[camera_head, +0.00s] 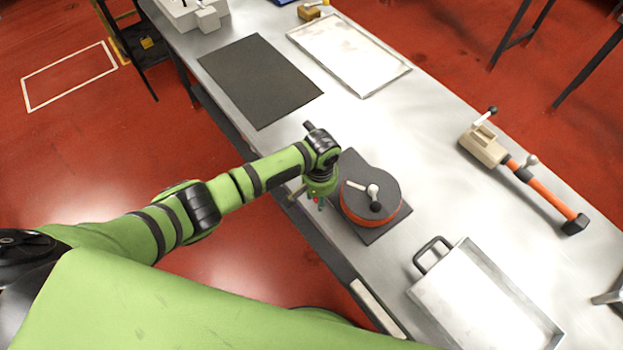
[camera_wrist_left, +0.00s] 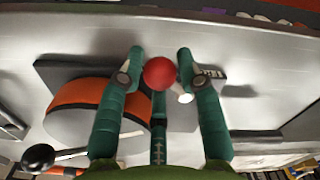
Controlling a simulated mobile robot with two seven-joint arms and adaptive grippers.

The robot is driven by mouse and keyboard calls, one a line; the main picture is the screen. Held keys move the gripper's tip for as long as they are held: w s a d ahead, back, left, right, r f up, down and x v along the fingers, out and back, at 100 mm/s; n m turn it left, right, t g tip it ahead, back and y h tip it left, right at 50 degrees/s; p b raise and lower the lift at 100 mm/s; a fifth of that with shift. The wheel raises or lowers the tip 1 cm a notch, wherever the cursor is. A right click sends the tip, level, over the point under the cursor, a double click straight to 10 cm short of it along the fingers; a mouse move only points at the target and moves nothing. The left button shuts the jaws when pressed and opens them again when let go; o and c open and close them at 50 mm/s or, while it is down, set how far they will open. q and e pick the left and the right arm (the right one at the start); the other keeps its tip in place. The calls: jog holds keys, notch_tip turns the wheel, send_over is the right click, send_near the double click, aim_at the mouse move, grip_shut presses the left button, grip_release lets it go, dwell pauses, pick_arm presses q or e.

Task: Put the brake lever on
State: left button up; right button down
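My left gripper (camera_head: 318,200) is beside the near left edge of a dark base plate (camera_head: 392,229). I take the ball to be the brake lever's knob. A pale rod end (camera_wrist_left: 185,97) shows beside it; the rest of the lever is hidden by the fingers. My right gripper is out of view.
A metal tray with a handle (camera_head: 432,254) stands at the front right. A beige and orange tool (camera_head: 540,192) lies to the right. A dark mat (camera_head: 260,80) and a pale tray (camera_head: 347,52) lie farther back. The table between drum and tool is clear.

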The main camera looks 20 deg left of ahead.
pick_arm(q)
jog(key=shift+r, duration=0.1)
notch_tip(320, 180, up, 3)
jog(key=shift+f+p, duration=0.1)
jog(key=shift+p, duration=1.05)
jog(key=shift+r+b, duration=0.3)
jog(key=shift+r, duration=1.7)
